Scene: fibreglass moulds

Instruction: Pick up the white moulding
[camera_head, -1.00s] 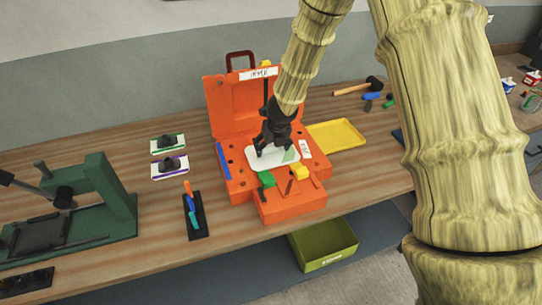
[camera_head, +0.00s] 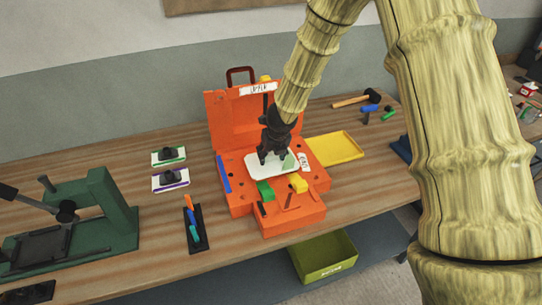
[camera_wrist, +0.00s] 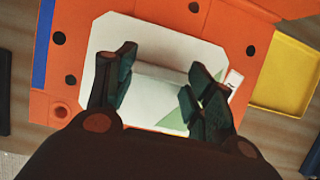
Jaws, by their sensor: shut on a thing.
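The white moulding (camera_head: 281,168) is a flat pale plate with cut corners, a raised bar across its middle and a green triangular patch. It sits on or just above the lower half of the open orange mould (camera_head: 308,208); I cannot tell if there is a gap. My gripper (camera_head: 270,157) comes down over it from above. In the wrist view, the moulding (camera_wrist: 140,36) lies beneath my gripper (camera_wrist: 162,84), whose dark fingers stand at the two ends of the raised bar, shut on it.
The mould's raised lid (camera_head: 236,118) stands behind. A yellow tray (camera_head: 335,149) lies at right, and a green clamp (camera_head: 108,205) stands at left. Green and yellow blocks sit at the mould's front. Hand tools (camera_head: 372,97) lie at the back right. A green bin (camera_head: 325,262) is below the bench.

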